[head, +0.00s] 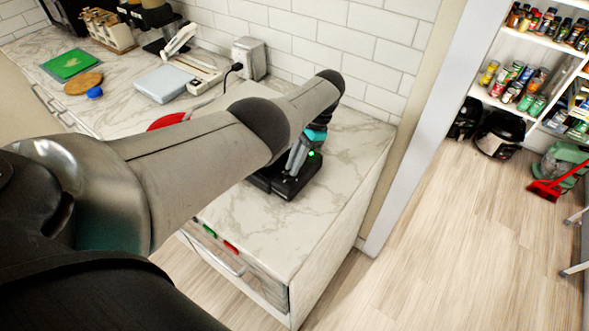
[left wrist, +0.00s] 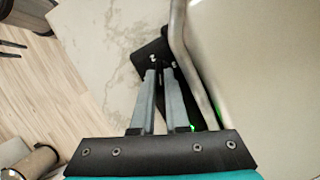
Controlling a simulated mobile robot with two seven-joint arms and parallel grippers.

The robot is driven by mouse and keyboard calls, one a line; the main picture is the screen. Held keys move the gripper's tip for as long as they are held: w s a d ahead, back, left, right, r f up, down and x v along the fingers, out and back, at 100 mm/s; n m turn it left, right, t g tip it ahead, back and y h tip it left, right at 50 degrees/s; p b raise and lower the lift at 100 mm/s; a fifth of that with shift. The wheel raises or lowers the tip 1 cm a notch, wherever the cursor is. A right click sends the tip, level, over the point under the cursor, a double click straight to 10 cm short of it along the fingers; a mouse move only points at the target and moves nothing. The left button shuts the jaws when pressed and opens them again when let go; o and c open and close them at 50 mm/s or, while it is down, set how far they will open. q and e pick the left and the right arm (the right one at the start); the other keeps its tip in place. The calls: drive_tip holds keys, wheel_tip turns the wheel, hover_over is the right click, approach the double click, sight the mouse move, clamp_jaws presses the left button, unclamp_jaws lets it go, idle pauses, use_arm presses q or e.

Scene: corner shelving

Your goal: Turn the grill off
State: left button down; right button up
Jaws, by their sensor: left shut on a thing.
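The black grill (head: 295,180) sits on the marble counter near its right end, mostly hidden behind my left arm in the head view. My left gripper (head: 292,168) points down at it. In the left wrist view the two grey fingers (left wrist: 159,75) come close together at the tips, against a black part of the grill (left wrist: 153,56). They are shut on that part; the exact spot they grip is hard to make out. A bent metal bar (left wrist: 184,50) runs just right of the fingers. A green light (left wrist: 193,127) glows beside the fingers. My right gripper is not in view.
The marble counter (head: 255,222) is clear in front of the grill. A red round thing (head: 166,121) lies behind my arm. A toaster (head: 249,58) stands by the tiled wall. Pantry shelves (head: 515,102) and open floor (head: 440,220) are at the right.

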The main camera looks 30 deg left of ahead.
use_arm(q)
drive_tip(key=shift+a+n+h+b, duration=0.1)
drive_tip(key=shift+n+h+b, duration=0.7)
drive_tip(key=shift+n, duration=0.8)
drive_tip(key=shift+g, duration=0.3)
drive_tip(key=c, duration=0.9)
unclamp_jaws()
drive_tip(key=shift+w, duration=0.1)
drive_tip(key=shift+a, duration=0.15)
drive_tip(key=shift+r, duration=0.15)
